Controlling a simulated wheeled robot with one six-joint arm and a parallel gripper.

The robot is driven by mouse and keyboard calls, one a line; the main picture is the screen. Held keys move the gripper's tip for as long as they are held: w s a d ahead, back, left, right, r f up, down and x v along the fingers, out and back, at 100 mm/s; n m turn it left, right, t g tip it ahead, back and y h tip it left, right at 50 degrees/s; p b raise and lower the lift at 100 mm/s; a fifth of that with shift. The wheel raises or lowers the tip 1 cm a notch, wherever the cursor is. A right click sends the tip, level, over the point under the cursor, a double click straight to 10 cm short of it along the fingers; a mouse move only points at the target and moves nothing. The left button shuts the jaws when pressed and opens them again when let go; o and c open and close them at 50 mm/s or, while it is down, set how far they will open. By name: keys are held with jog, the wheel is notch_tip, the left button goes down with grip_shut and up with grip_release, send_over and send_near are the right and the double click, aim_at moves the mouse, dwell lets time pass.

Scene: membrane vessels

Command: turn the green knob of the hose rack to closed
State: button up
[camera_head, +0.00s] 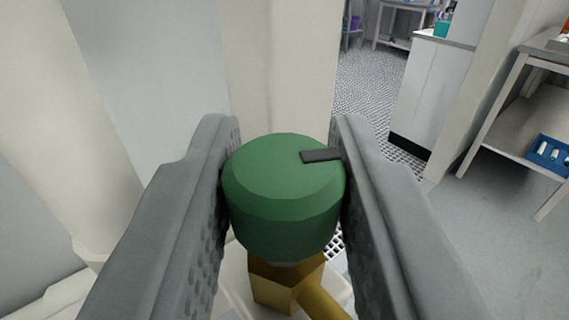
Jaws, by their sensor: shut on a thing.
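The green knob (284,200) is in the middle of the head camera view, a faceted round cap with a dark grey mark (321,155) on its top. The mark points to the right, toward the right finger. The knob sits on a brass valve body (276,285), with a brass pipe (322,300) leading off to the lower right. My gripper (284,165) has one grey finger on each side of the knob and is shut on it. The fingers hide the knob's left and right sides. The rest of the hose rack is mostly hidden below.
Pale cream columns (280,70) stand close behind and to the left. A white cabinet (432,90) stands at the back right. A shelf table (520,115) with a blue rack (550,153) is at the far right. Open grey floor (490,230) lies to the right.

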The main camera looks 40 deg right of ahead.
jog(key=shift+r+m+g+h, duration=0.15)
jog(key=shift+m+g+h, duration=0.15)
jog(key=o, duration=0.7)
jog(key=shift+c, duration=0.2)
jog(key=v, duration=1.7)
jog(key=shift+s, duration=0.15)
jog(key=shift+a, duration=0.15)
